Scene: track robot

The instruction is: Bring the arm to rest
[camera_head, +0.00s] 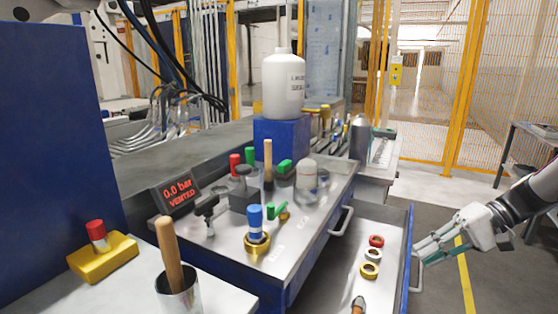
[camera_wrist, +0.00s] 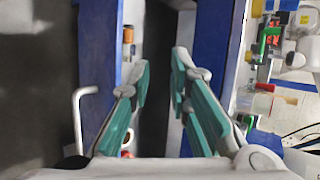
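My gripper (camera_head: 422,252) is at the right in the head view, beside the front and handle of an open drawer (camera_head: 338,268). Its two teal-padded fingers are spread, with an empty gap between them in the wrist view (camera_wrist: 161,68). My arm comes in from the right edge, and its upper part is out of view. In the wrist view the drawer's handle (camera_wrist: 80,112) lies left of the fingers. Whether any finger touches the drawer cannot be told.
The drawer holds a red ring (camera_head: 376,241), a white ring (camera_head: 373,254) and a gold ring (camera_head: 369,271). The bench top (camera_head: 305,225) carries valves and a display reading "0.0 bar VENTED" (camera_head: 178,191). A white bottle (camera_head: 283,85) stands behind. Open floor lies right of the drawer.

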